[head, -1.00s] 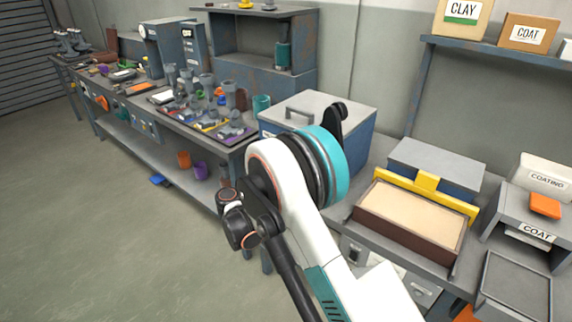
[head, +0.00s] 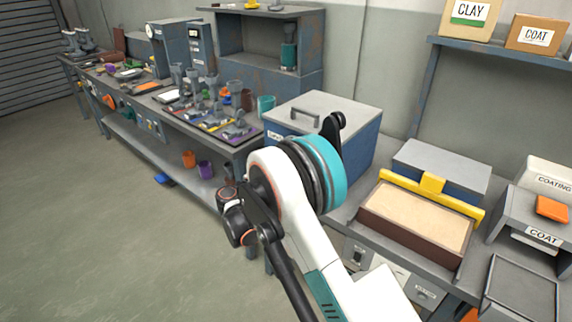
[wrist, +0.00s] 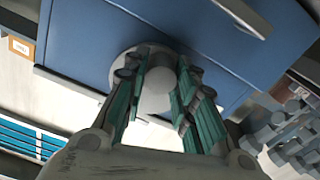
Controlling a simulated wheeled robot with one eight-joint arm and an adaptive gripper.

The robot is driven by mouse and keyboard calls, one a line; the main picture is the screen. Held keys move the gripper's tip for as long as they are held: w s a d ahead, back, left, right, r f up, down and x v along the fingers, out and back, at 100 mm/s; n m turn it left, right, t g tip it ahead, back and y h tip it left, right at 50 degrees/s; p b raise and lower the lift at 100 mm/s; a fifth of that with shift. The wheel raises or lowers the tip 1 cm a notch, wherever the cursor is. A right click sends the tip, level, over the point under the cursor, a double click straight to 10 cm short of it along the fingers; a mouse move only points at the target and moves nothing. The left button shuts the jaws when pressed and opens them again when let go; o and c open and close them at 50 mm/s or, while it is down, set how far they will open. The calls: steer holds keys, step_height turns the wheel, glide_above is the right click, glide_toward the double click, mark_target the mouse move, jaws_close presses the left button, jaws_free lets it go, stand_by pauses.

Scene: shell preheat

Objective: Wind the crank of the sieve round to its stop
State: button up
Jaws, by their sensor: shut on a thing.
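In the wrist view, the teal-padded fingers of my gripper (wrist: 162,64) are closed around a pale grey round knob (wrist: 155,98). Behind the knob is a light round disc on the face of a blue box (wrist: 85,45). I take the knob for the sieve's crank, but its arm and its stop are hidden, so its angle cannot be told. In the head view, a blue box with a grey lid (head: 340,106) and a lid handle stands behind my arm. It looks like the same box. My gripper is hidden there behind my arm.
A long bench with several small grey tools on coloured mats (head: 215,122) runs to the left. To the right are a sand-filled tray (head: 415,222) with a yellow bar and a grey COAT stand (head: 535,210). The floor at left is clear.

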stand_by(0.3)
steer(key=o, duration=1.1)
steer(key=shift+a, duration=0.1)
steer(key=shift+c, duration=0.2)
steer(key=v, duration=1.2)
steer(key=shift+w, duration=0.1)
